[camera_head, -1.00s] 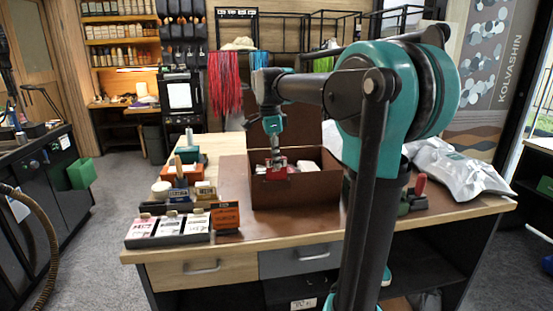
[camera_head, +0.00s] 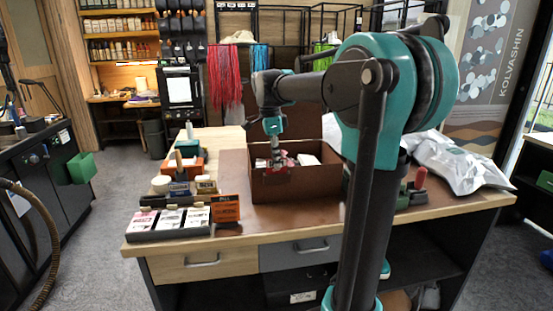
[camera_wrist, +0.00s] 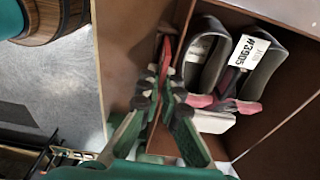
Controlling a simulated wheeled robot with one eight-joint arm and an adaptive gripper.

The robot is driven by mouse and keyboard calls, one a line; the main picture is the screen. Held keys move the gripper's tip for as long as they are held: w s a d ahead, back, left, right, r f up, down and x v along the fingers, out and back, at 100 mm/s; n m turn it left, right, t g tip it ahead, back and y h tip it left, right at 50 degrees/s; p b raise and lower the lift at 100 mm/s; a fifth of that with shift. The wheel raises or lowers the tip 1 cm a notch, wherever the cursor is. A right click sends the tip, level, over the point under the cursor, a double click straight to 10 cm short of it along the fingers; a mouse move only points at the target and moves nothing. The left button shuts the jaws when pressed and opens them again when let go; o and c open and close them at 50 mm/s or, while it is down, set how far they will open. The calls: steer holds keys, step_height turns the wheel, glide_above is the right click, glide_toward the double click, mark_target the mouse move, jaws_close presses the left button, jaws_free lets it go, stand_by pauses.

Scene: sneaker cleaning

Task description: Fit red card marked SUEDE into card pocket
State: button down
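My gripper (camera_head: 276,160) reaches down at the front wall of the brown box (camera_head: 320,184) on the workbench. In the wrist view my gripper's green fingers (camera_wrist: 163,82) come together on the thin red card (camera_wrist: 167,52), seen nearly edge-on by the box wall. In the head view the red card (camera_head: 277,170) is small at the top of the front wall, partly covered by the gripper. Its SUEDE marking cannot be read. The card pocket cannot be made out clearly, so I cannot tell whether the card is in it.
Dark shoes with a white tag (camera_wrist: 250,50) lie inside the box. A card tray (camera_head: 170,233), an orange sign (camera_head: 225,209) and small bottles stand left of the box. A silver bag (camera_head: 455,165) lies at the right. The bench in front of the box is mostly clear.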

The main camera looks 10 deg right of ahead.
steer(key=shift+f, duration=0.1)
steer(key=c, duration=1.6)
jaws_free()
steer(key=shift+c, duration=0.2)
step_height(320, 180, up, 12)
steer(key=a, duration=0.1)
steer(key=shift+a, duration=0.25)
